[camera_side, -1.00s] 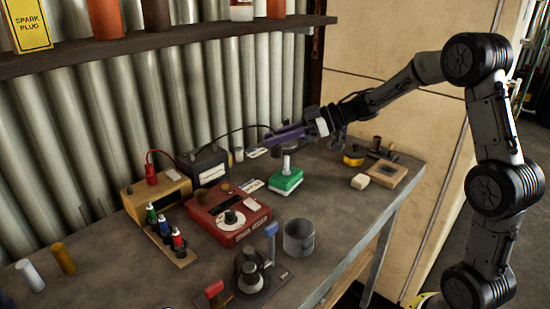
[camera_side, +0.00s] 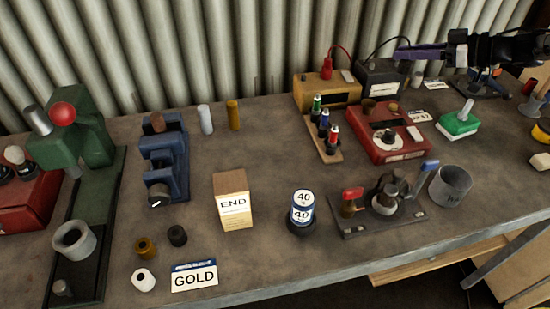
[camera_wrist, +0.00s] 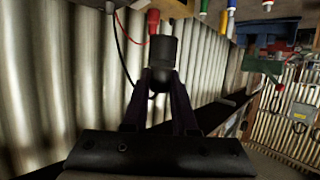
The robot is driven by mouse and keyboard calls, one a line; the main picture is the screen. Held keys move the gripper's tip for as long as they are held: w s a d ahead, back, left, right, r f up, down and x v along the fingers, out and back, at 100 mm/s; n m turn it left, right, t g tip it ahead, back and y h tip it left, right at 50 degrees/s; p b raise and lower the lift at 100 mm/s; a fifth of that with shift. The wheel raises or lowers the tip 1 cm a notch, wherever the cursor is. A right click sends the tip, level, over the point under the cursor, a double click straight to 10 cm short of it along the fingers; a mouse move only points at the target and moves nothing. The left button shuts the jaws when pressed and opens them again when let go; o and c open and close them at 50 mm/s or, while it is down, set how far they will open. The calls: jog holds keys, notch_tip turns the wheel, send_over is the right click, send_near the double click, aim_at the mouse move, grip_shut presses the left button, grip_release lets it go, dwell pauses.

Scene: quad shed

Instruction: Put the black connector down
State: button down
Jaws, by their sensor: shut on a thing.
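My gripper (camera_side: 402,54) has purple fingers and is at the upper right of the side view, raised in front of the corrugated wall, by the black box (camera_side: 380,78). In the wrist view my gripper (camera_wrist: 162,80) is shut on the black connector (camera_wrist: 163,52), a dark cylinder held at the fingertips. A thin black cable (camera_side: 388,45) arches from the black box up toward the fingertips. In the side view the connector is too small and dark to make out clearly.
A yellow box (camera_side: 325,93) with a red plug (camera_side: 327,68) stands left of the black box. In front are a red unit (camera_side: 375,150), a green-based switch (camera_side: 458,124) and a grey cup (camera_side: 450,187). The bench behind the END block (camera_side: 232,203) has clear room.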

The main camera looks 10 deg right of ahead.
jog(key=a+f, duration=0.1)
jog(key=a, duration=0.4)
jog(key=a+f+n+g+y, duration=0.1)
jog(key=a, duration=0.5)
jog(key=a+f+n+g, duration=0.1)
jog(key=a, duration=0.5)
jog(key=shift+a+f+y, duration=0.2)
jog(key=shift+y, duration=0.2)
jog(key=s+a+f+n+g+y, duration=0.1)
jog(key=s+a+f, duration=0.15)
jog(key=a, duration=0.45)
jog(key=s+a+f+n+g, duration=0.1)
jog(key=s+a+n+g, duration=0.1)
jog(key=s+a, duration=0.35)
jog(key=shift+y, duration=0.3)
jog(key=f, duration=0.2)
jog(key=a+f, duration=0.1)
jog(key=f, duration=0.1)
jog(key=w+a+f, duration=0.1)
jog(key=shift+w+f, duration=0.1)
jog(key=shift+f, duration=2.35)
jog(key=shift+f, duration=0.15)
jog(key=c, duration=0.7)
grip_release()
